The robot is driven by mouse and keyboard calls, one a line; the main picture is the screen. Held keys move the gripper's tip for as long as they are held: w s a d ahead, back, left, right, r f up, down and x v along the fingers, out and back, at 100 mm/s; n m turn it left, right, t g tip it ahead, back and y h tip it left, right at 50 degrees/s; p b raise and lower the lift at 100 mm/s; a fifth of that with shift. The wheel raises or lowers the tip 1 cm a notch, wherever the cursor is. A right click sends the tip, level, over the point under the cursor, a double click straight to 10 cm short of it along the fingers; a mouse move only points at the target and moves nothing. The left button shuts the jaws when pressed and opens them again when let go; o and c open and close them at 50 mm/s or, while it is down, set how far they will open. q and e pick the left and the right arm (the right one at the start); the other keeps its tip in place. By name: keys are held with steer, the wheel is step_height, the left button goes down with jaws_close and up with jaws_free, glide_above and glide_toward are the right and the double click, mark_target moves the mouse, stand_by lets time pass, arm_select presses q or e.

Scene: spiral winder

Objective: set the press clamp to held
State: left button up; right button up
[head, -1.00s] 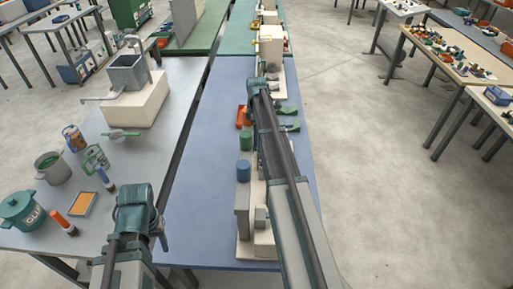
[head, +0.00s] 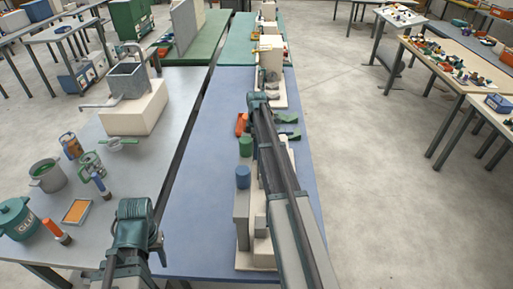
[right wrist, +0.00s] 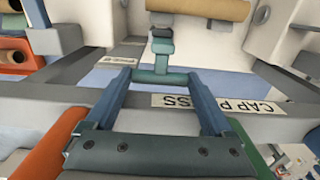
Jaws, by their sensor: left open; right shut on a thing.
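The cap press, with its "CAP PRESS" label (right wrist: 217,104), fills much of the right wrist view. A teal handle bar (right wrist: 158,76) with an upright stem lies between my right fingertips; it looks like the clamp's handle. My right gripper (right wrist: 160,82) is shut on it. In the head view my right arm (head: 285,185) reaches over the blue bench, and its fingertips and the handle cannot be made out. My left gripper (head: 138,225) is open and empty at the near edge of the benches, away from the press. The clamp's exact setting cannot be told.
On the blue bench (head: 200,160), a blue cylinder (head: 243,178) and a green cylinder (head: 245,147) stand left of my right arm. The grey bench at left holds a teal pot (head: 15,218), cans and a grey hopper (head: 128,76). The blue bench's left half is clear.

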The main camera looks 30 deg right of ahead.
jaws_close()
